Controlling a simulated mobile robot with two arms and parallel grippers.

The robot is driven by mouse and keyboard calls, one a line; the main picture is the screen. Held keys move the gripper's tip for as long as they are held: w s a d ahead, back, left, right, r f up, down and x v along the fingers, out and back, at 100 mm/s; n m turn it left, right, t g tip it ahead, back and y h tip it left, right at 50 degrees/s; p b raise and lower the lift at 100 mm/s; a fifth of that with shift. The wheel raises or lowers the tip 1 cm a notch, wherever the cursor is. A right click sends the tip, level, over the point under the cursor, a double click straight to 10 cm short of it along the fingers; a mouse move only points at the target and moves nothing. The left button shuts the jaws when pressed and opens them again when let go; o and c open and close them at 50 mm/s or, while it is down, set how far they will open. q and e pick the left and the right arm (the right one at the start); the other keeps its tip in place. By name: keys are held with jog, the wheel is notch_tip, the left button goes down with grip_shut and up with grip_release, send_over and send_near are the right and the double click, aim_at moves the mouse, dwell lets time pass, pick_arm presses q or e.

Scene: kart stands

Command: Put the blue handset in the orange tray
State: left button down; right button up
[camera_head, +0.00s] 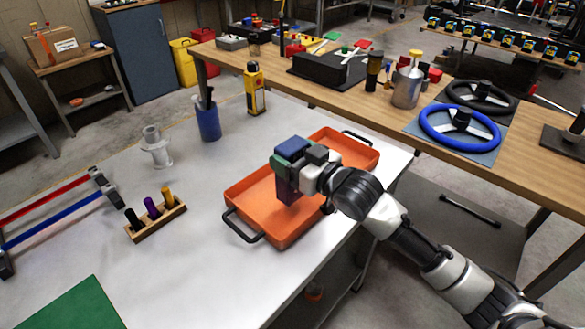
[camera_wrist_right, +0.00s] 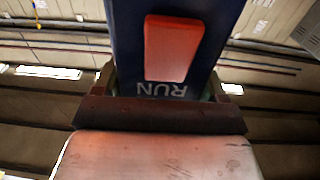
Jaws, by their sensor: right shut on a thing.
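The orange tray (camera_head: 248,198) sits on the pale worktable near its right edge, with a dark handle at each end. My right gripper (camera_head: 303,158) comes in from the right, over the middle of the tray. It is shut on the blue handset (camera_head: 292,146), whose darker lower part hangs down in front of the tray floor. I cannot tell whether its lower end touches the tray. In the right wrist view the handset (camera_wrist_right: 125,35) fills the top middle, with a red button and the word RUN upside down. My left gripper is not in view.
A wooden rack with coloured pegs (camera_head: 158,222), a grey spool (camera_head: 155,147), a blue cup (camera_head: 208,122) and a yellow device (camera_head: 254,90) stand left of and behind the tray. A wooden bench (camera_head: 335,88) with steering wheels lies beyond. The table's middle is clear.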

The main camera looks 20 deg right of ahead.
jog(key=shift+f, duration=1.9)
jog(key=o, duration=1.1)
jog(key=shift+f, duration=0.15)
jog(key=shift+c, duration=0.2)
jog(key=b+v, duration=0.1)
jog(key=v, duration=1.1)
jog(key=shift+s, duration=0.1)
